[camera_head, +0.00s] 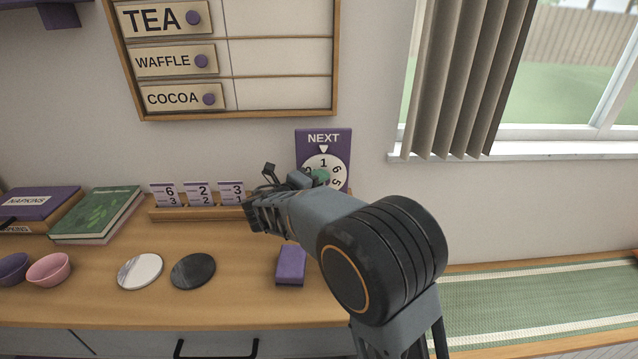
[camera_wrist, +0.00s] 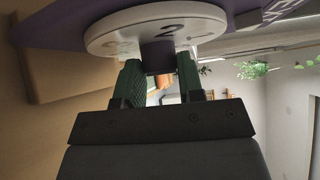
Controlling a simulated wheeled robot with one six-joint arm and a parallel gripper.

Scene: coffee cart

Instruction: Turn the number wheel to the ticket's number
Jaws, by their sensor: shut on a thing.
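The number wheel (camera_head: 337,164) is a white disc on a purple panel marked NEXT (camera_head: 323,138). The white pointer is above the 1, with 6 and 5 down its right side. My gripper (camera_head: 318,178) is at the wheel and covers its lower left. In the wrist view, my gripper's green fingers (camera_wrist: 160,78) are shut on the dark knob (camera_wrist: 157,55) in the middle of the wheel (camera_wrist: 110,38). Three tickets stand in a wooden rack: a left one (camera_head: 164,194) headed 6, a middle one (camera_head: 198,194) headed 2, and a right one (camera_head: 231,192) headed 3.
The ticket rack (camera_head: 170,214) is left of my arm. A purple block (camera_head: 291,265), a white disc (camera_head: 140,271) and a dark disc (camera_head: 193,271) lie on the counter (camera_head: 90,300). Books (camera_head: 98,212) and bowls (camera_head: 48,269) are at left. A window is at right.

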